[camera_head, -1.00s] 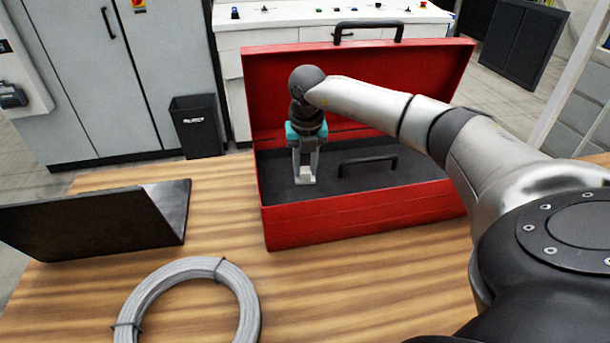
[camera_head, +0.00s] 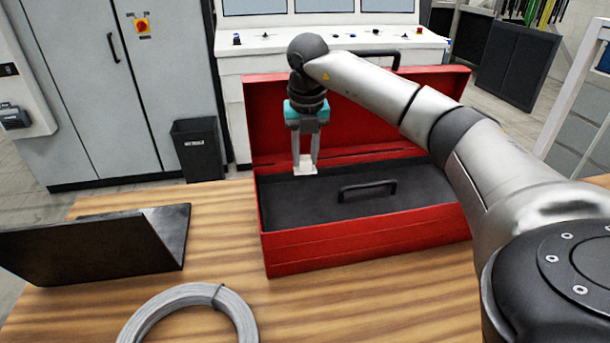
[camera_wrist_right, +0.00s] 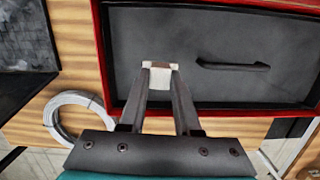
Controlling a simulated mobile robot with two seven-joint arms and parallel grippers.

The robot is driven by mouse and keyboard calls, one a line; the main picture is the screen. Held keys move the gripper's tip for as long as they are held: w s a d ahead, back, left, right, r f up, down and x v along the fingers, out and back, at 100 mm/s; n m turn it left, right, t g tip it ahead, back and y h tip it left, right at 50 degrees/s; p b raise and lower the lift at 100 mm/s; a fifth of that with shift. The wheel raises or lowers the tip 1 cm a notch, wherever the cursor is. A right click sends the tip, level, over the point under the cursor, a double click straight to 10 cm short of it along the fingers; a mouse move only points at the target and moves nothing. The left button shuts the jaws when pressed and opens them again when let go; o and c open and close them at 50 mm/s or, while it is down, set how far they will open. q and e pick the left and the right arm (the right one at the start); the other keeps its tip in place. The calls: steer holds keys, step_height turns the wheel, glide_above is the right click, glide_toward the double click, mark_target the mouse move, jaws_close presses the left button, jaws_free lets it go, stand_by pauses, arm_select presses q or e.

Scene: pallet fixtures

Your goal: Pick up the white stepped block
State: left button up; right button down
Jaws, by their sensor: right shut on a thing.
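The white stepped block (camera_head: 305,168) is small and pale, held between the fingertips of my right gripper (camera_head: 305,160). In the head view it hangs above the dark floor of the open red toolbox (camera_head: 365,237), near its left end. In the right wrist view the block (camera_wrist_right: 159,79) sits between the two finger ends, and the right gripper (camera_wrist_right: 158,72) is shut on it. The fingers cover the block's sides, so its steps are hard to make out. My left gripper is not in view.
A black handle (camera_head: 367,188) stands up inside the toolbox, right of the block. The raised red lid (camera_head: 370,115) is behind my gripper. A dark angled plate (camera_head: 95,245) and a grey cable coil (camera_head: 190,305) lie on the wooden table (camera_head: 225,215).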

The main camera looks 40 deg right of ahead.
mark_target(305, 159)
step_height(305, 159, up, 10)
steer(key=shift+p, duration=0.35)
steer(key=shift+f, duration=0.1)
